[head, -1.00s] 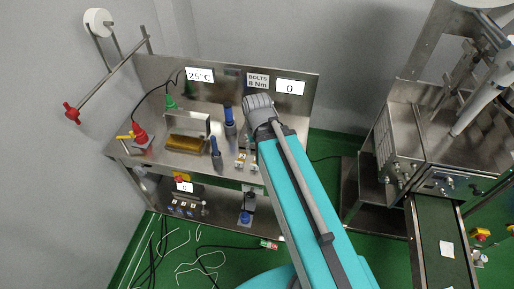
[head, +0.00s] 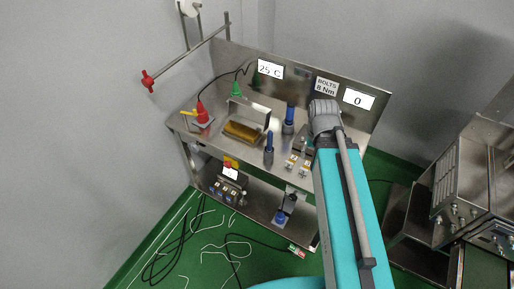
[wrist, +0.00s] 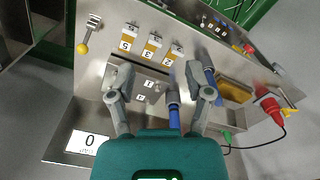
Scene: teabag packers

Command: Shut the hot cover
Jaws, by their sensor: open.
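A metal plate (head: 262,113) stands raised behind an amber block (head: 243,132) on the steel bench in the head view; it looks like the hot cover, standing open. The amber block also shows right of centre in the wrist view (wrist: 236,92). My gripper (wrist: 163,78) is open and empty over the bench in the wrist view, its two fingers wide apart. The amber block lies to the right of the fingers there. In the head view my arm hides most of the gripper.
Blue-handled tools (head: 269,145) stand near the amber block; one blue tool (wrist: 172,112) shows between my fingers. A red plug-like part (head: 203,113) with a cable and a green cone (head: 236,89) are close by. Numbered tabs (wrist: 153,45) line the bench edge.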

